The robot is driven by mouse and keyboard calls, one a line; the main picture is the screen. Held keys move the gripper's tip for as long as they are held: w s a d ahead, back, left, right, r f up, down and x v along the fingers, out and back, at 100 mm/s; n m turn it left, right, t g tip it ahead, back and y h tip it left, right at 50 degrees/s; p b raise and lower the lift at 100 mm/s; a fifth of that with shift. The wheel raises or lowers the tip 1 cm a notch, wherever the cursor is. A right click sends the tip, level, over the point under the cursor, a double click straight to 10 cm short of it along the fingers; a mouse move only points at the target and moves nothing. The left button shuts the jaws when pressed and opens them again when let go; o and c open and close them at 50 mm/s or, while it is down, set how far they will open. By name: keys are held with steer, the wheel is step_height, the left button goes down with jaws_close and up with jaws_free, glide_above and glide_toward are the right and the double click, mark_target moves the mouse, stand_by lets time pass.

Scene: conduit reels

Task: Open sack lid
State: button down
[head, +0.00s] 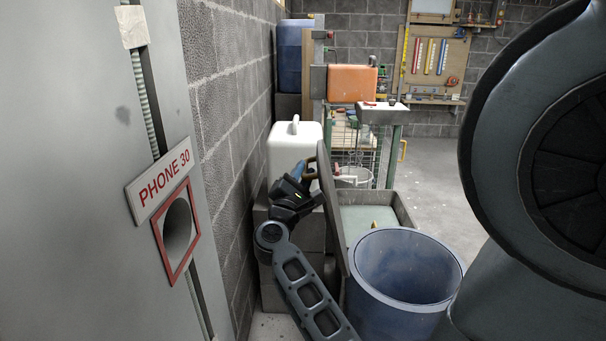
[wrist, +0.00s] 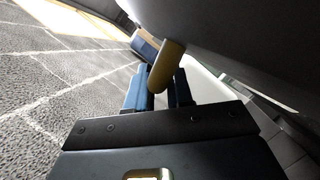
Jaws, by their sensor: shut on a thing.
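The dark grey lid (head: 331,205) stands nearly upright along the left side of an open grey bin (head: 402,210) in the head view. Its tan-yellow handle (head: 312,166) is on the left face. My gripper (head: 304,168) is at this handle, to the left of the lid. In the wrist view, the handle (wrist: 168,66) sits between the blue fingers of my gripper (wrist: 160,90), which is shut on it. The lid's face (wrist: 235,45) fills the upper right there. A pale surface (head: 365,217) shows inside the bin; the lid hides its left part.
A blue round tub (head: 404,270) stands in front of the bin. A white canister (head: 294,150) stands behind my gripper, near the grey block wall (head: 222,100). An orange container (head: 352,83) is farther back. Open floor (head: 440,185) lies to the right.

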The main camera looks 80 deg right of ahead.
mark_target(325, 208)
steer(key=shift+s, duration=0.1)
steer(key=s+r+m+g+y, duration=0.1)
steer(key=s+r+m, duration=0.1)
steer(key=s, duration=0.8)
steer(key=shift+s+d+r+m, duration=0.25)
steer(key=shift+d+m, duration=0.2)
steer(key=shift+m, duration=0.25)
steer(key=c, duration=1.1)
jaws_free()
steer(key=shift+b+v, duration=1.3)
steer(key=shift+v, duration=2.6)
